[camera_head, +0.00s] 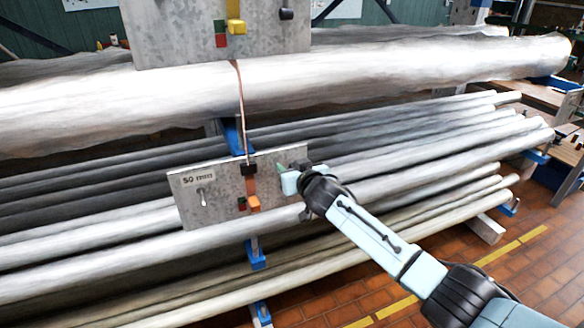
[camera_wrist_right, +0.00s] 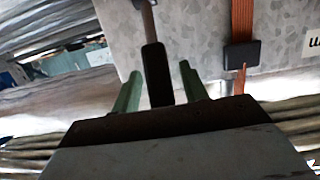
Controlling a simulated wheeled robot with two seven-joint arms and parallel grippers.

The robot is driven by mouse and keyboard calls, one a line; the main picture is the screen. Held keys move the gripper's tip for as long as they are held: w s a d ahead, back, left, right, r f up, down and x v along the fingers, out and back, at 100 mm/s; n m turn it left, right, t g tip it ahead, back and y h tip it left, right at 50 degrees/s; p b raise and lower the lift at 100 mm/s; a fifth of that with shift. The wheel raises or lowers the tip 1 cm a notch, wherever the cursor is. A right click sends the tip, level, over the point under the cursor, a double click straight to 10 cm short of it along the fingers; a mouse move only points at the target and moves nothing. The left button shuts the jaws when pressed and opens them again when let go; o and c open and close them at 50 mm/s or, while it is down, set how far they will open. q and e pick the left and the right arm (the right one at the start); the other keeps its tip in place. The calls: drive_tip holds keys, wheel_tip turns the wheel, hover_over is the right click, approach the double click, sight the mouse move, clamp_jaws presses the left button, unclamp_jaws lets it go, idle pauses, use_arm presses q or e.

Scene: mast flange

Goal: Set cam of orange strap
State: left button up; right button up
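The orange strap (camera_head: 241,110) hangs from the upper grey plate (camera_head: 180,28) to the lower grey plate (camera_head: 215,172). It passes a black buckle (camera_head: 249,169) and reaches an orange block (camera_head: 253,203). In the right wrist view the strap (camera_wrist_right: 243,20) and buckle (camera_wrist_right: 241,55) are right of my fingers. My right gripper (camera_head: 286,179) is at the lower plate's right side, right of the buckle. Its green fingers (camera_wrist_right: 161,90) are apart, either side of a black handle (camera_wrist_right: 155,72) on a grey rod; a gap shows on the right. My left gripper is out of view.
Long grey pipes (camera_head: 400,150) run behind and beside the lower plate. A thick pale pipe (camera_head: 420,68) crosses above it. A small lever (camera_head: 201,198) sits on the plate's left.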

drive_tip(key=shift+s+r, duration=0.1)
drive_tip(key=v, duration=1.3)
drive_tip(key=shift+b, duration=0.35)
drive_tip(key=shift+s, duration=0.1)
